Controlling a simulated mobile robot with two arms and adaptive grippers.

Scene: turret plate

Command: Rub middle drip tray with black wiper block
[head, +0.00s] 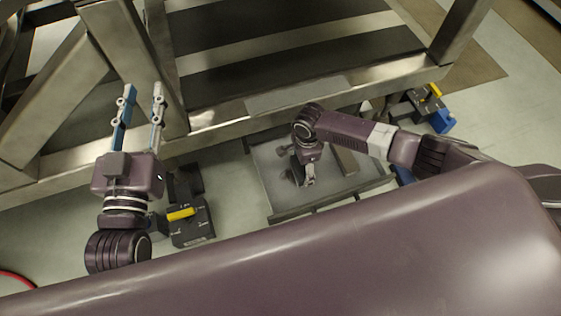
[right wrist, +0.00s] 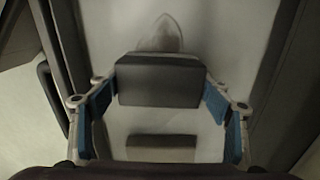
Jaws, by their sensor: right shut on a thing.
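The drip tray (head: 277,172) is a grey, shallow tray on the floor below the metal frame, in the middle of the head view. My right gripper (head: 309,180) points down over it. In the right wrist view the black wiper block (right wrist: 158,82) sits between the blue finger pads of my right gripper (right wrist: 158,95), which is shut on it. Behind the block, a pale pointed mark (right wrist: 166,32) shows on the tray floor (right wrist: 108,28). I cannot tell whether the block touches the tray. My left gripper (head: 142,98) is open and empty, left of the tray.
A large metal frame (head: 300,98) stands behind the tray. Dark devices with yellow parts lie on the floor at left (head: 193,224) and at right (head: 425,103). A brownish bar (head: 344,159) shows beside my right gripper. A dark bar (right wrist: 160,146) shows nearer in the wrist view.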

